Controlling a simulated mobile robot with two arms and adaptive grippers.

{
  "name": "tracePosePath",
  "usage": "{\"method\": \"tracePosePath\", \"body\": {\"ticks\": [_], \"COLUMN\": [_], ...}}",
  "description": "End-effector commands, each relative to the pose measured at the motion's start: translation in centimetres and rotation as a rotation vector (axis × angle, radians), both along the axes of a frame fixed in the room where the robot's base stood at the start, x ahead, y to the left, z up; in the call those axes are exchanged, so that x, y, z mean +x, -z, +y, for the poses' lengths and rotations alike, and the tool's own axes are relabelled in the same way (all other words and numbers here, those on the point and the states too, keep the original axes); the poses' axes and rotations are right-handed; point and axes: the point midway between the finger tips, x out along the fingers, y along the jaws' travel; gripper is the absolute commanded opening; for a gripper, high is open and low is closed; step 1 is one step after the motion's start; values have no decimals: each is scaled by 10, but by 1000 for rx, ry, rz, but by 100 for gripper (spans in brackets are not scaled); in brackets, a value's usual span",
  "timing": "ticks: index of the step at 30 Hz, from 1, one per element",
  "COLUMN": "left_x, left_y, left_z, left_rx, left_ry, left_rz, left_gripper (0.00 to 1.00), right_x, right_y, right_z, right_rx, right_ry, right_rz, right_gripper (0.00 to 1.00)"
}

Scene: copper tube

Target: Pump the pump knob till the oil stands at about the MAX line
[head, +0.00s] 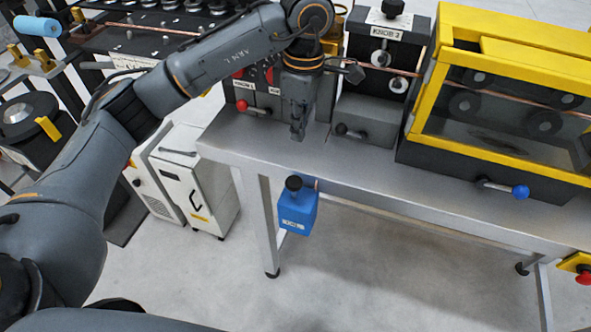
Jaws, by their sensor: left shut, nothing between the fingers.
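A blue box-shaped oil unit (298,212) hangs below the front edge of the grey bench, with a pale label on its front too small to read. A black pump knob (293,183) stands on its top. My left gripper (298,137) is shut and empty, pointing down over the bench top, above and apart from the knob. No oil level or MAX line can be made out. My right gripper is not in view.
The grey bench top (370,170) runs to the right. Behind it stand a block labelled KNOB 2 (388,33) and a yellow-framed guard (510,90). A white cabinet (195,185) stands at left. The floor in front is clear.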

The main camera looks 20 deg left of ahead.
Motion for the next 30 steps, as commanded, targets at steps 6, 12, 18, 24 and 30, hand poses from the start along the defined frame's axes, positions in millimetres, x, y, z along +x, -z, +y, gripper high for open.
{"method": "tracePosePath", "body": {"ticks": [6,12,18,24,30], "left_x": [-4,-6,-8,-8,-7], "left_y": [35,78,110,128,130], "left_z": [1,2,3,4,4], "left_rx": [0,-1,0,0,0], "left_ry": [1,0,0,1,1], "left_rz": [8,7,5,1,-1], "left_gripper": [0,0,0,0,0], "right_x": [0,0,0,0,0], "right_y": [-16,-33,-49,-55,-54], "right_z": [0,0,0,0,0], "right_rx": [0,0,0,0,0], "right_ry": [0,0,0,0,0], "right_rz": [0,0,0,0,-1], "right_gripper": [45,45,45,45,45]}}
